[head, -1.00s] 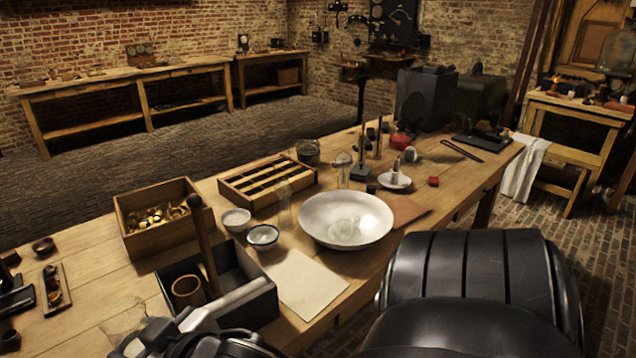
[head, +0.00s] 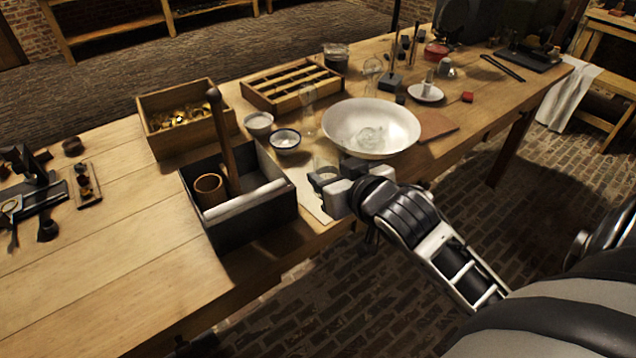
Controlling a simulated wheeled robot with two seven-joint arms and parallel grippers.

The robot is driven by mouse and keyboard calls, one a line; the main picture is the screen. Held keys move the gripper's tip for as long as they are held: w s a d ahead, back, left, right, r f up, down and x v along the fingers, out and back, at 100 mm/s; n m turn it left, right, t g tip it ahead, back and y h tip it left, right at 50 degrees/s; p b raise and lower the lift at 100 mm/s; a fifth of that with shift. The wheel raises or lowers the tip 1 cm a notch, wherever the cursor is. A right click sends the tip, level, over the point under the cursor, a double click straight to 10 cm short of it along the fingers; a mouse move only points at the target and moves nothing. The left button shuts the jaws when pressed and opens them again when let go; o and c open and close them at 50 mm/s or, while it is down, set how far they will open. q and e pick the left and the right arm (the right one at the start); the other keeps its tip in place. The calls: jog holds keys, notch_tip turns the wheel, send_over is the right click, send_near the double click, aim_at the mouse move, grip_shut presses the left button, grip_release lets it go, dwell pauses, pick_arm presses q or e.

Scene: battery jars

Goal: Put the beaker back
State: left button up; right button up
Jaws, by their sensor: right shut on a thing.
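My right gripper (head: 328,186) comes in from the lower right and is over the pale sheet (head: 308,198) at the table's front edge. It is shut on a clear glass beaker (head: 320,168), which is faint against the sheet and partly hidden by the jaws. I cannot tell whether the beaker touches the sheet. The white basin (head: 345,112), with clear glass inside it, is just behind and to the right of the gripper. My left gripper is not in view.
A dark box (head: 240,224) with a cup and an upright rod stands left of the gripper. Two small bowls (head: 258,123) (head: 285,139), a tall clear glass (head: 308,115) and a slotted wooden rack (head: 290,90) stand behind. The front left tabletop (head: 140,270) is clear.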

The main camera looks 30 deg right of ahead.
aim_at(325, 155)
jog(key=w+d+f, duration=0.1)
jog(key=w+f, duration=0.2)
jog(key=w, duration=0.1)
jog(key=w+d+f, duration=0.2)
jog(key=w+f, duration=0.1)
jog(key=w, duration=0.1)
jog(key=w+d+f, duration=0.2)
jog(key=w+f, duration=0.1)
jog(key=w, duration=0.2)
jog(key=shift+d, duration=0.2)
jog(key=shift+w+d+f, duration=0.1)
jog(key=shift+w+f, duration=0.25)
jog(key=shift+f, duration=1.65)
jog(key=shift+b, duration=0.3)
jog(key=shift+f, duration=0.2)
jog(key=o, duration=1.1)
jog(key=shift+c, duration=0.2)
